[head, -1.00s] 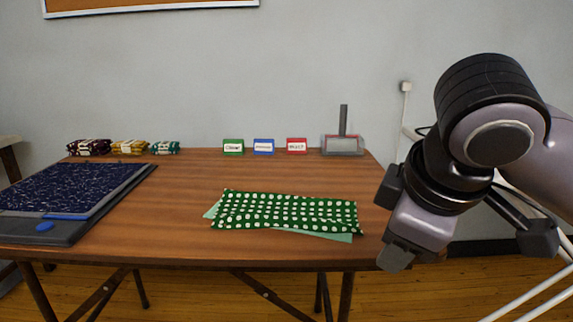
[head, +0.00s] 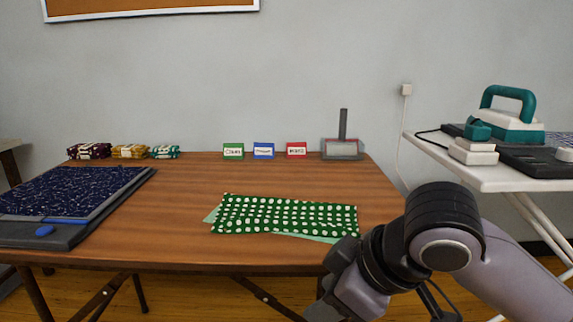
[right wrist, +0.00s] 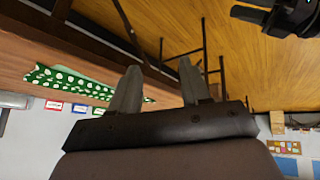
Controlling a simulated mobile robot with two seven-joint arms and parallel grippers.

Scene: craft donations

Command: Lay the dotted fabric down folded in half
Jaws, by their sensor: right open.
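The dotted fabric (head: 285,215), dark green with white dots, lies flat on the brown table. It appears folded over, with pale green underside strips showing at its left end and along its lower right edge, so the layers do not line up exactly. It also shows in the right wrist view (right wrist: 65,80), at the left. My right gripper (head: 325,311) is low at the table's front edge, below and right of the fabric and apart from it. In the right wrist view its two fingers (right wrist: 156,85) are spread with nothing between them.
A cutting board with a dark blue patterned cloth (head: 70,190) fills the table's left. Fabric bundles (head: 130,151), three label cards (head: 264,150) and a grey-handled tool (head: 342,148) stand along the back. An ironing board (head: 500,175) with an iron is at the right.

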